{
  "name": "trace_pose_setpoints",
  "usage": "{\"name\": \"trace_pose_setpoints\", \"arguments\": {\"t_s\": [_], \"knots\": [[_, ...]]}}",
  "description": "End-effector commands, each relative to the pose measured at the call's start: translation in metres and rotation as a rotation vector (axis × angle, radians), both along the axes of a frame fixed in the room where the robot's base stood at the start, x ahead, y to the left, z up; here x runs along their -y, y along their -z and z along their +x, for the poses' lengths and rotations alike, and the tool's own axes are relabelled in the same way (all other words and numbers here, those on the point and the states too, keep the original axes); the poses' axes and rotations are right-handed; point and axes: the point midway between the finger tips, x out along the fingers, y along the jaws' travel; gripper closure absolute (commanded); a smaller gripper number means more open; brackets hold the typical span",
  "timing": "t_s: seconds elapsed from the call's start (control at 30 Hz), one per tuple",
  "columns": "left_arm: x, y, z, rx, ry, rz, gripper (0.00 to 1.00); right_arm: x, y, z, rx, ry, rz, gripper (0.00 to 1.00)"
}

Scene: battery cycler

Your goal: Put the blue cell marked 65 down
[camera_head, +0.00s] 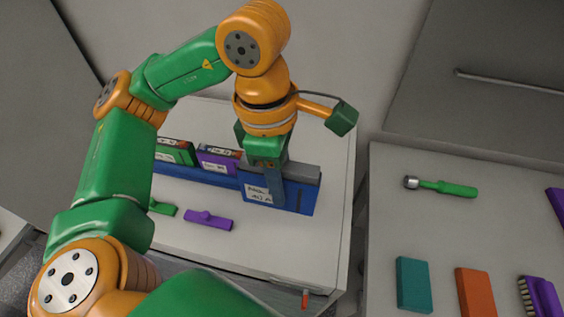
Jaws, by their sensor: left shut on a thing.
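A blue cell (299,193) with a grey top and a white label stands upright at the right end of a row on the left table. The label is too small to read. My left gripper (276,188) points down over the cell and is shut on it; its fingers cover part of the label side. I cannot tell whether the cell rests on the surface or hangs slightly above it. My right gripper is not in view.
A green cell (176,152) and a purple cell (218,160) stand left of it by a long blue rack (180,174). A purple clip (208,219) lies in front. The right table (450,230) holds a green-handled tool (442,187), a teal block (413,284) and an orange block (476,292).

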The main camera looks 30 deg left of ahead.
Motion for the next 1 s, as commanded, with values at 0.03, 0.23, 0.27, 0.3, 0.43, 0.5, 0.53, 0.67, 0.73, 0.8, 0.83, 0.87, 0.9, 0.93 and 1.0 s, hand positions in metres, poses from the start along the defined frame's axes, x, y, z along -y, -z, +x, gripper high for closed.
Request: {"name": "trace_pose_setpoints", "arguments": {"t_s": [0.03, 0.23, 0.27, 0.3, 0.43, 0.5, 0.53, 0.67, 0.73, 0.8, 0.83, 0.87, 0.9, 0.93, 1.0], "knots": [[0.003, -0.011, -0.007, 0.001, 0.003, -0.003, 1.00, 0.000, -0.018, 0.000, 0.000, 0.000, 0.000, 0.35], [0.002, 0.003, -0.009, 0.007, -0.013, -0.013, 1.00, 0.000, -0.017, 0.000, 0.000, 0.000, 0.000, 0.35], [-0.002, 0.007, -0.003, 0.006, -0.015, -0.014, 1.00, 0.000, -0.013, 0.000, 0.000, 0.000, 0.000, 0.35], [-0.006, 0.013, 0.006, 0.005, -0.018, -0.014, 1.00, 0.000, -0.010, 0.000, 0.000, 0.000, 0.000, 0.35], [-0.022, 0.027, 0.037, 0.006, -0.016, -0.015, 1.00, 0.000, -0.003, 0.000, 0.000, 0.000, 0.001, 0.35], [-0.030, 0.034, 0.053, 0.007, -0.016, -0.014, 1.00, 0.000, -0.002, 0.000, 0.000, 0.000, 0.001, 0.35], [-0.034, 0.038, 0.060, 0.005, -0.015, -0.013, 1.00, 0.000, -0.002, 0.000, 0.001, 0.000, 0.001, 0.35], [-0.045, 0.070, 0.080, 0.007, -0.011, -0.012, 1.00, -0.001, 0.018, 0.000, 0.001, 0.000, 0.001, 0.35], [-0.049, 0.080, 0.089, 0.008, -0.012, -0.012, 1.00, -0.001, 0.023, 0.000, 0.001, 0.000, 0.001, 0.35], [-0.052, 0.087, 0.096, 0.009, -0.010, -0.012, 1.00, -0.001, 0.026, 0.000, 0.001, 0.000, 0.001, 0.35], [-0.053, 0.089, 0.097, 0.010, -0.009, -0.012, 1.00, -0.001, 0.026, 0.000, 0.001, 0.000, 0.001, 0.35], [-0.053, 0.090, 0.099, 0.009, -0.009, -0.013, 1.00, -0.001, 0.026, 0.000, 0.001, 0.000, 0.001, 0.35], [-0.054, 0.091, 0.100, 0.009, -0.008, -0.013, 1.00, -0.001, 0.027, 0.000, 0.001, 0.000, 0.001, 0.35], [-0.055, 0.093, 0.102, 0.009, -0.008, -0.013, 1.00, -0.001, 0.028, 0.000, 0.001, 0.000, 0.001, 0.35], [-0.058, 0.101, 0.106, 0.010, -0.010, -0.011, 1.00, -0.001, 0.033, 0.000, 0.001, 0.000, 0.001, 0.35]]}}
